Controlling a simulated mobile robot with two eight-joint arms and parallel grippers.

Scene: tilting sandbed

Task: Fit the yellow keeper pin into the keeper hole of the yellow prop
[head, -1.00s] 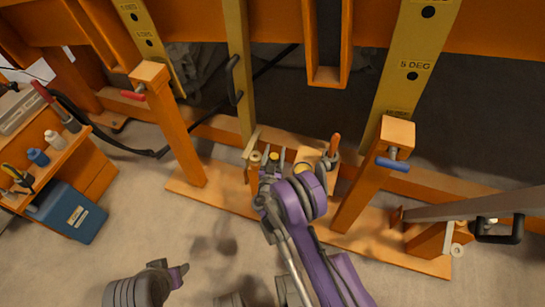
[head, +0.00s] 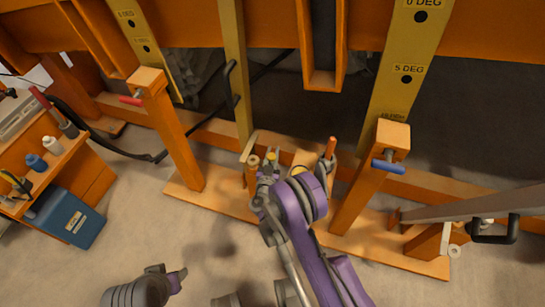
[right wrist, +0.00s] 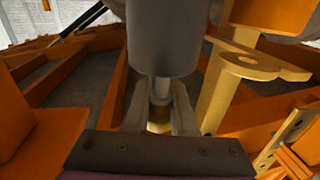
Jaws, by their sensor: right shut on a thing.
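The yellow prop (head: 236,85) stands upright behind my right gripper in the head view, with a black handle on its side. My right gripper (head: 268,165) is low, just right of the prop's foot. Its fingers (right wrist: 160,110) are shut on the keeper pin, whose yellow part (right wrist: 158,128) shows between them. A grey cylinder fills the view beyond; the pin's far end is hidden. My left gripper (head: 178,277) is at lower left, away from the prop; its jaws are unclear.
Orange posts with a red handle (head: 131,100) and a blue handle (head: 388,166) stand on either side. An orange-handled item (head: 331,148) is just right of my right gripper. A blue box (head: 66,214) is at left. Open floor lies in front.

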